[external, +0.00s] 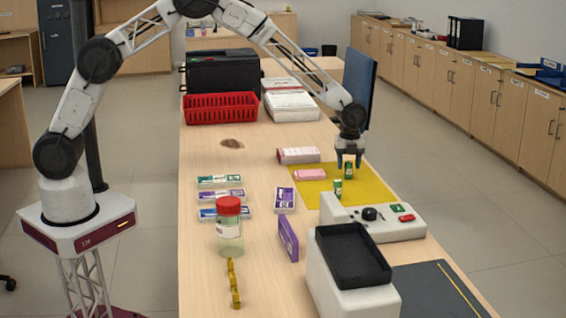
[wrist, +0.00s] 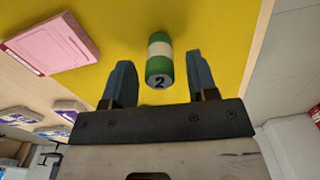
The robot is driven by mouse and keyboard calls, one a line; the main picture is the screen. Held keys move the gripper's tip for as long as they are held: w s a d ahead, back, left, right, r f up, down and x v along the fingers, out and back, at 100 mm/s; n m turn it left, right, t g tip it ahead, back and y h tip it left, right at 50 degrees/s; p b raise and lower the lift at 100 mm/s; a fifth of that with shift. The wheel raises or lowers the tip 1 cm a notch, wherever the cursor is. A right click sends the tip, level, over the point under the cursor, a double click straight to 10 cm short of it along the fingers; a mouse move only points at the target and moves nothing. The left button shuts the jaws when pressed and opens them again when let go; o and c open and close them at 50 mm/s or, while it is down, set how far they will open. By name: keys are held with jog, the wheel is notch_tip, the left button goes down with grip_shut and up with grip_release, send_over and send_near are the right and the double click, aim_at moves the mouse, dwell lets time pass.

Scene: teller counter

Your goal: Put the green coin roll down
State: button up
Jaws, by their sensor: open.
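My gripper is open and holds nothing.
A pink bundle (external: 309,175) lies on the mat to the left, with a pink-and-white stack (external: 298,155) behind it. The white device with a black knob (external: 372,217) stands in front. A red-lidded jar (external: 229,228) and several banded note packs are further left. The mat's right side is clear.

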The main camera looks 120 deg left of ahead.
aim_at(349, 162)
notch_tip(349, 162, up, 9)
jog(key=shift+r, duration=0.2)
dwell(0.3)
dwell(0.4)
dwell(0.4)
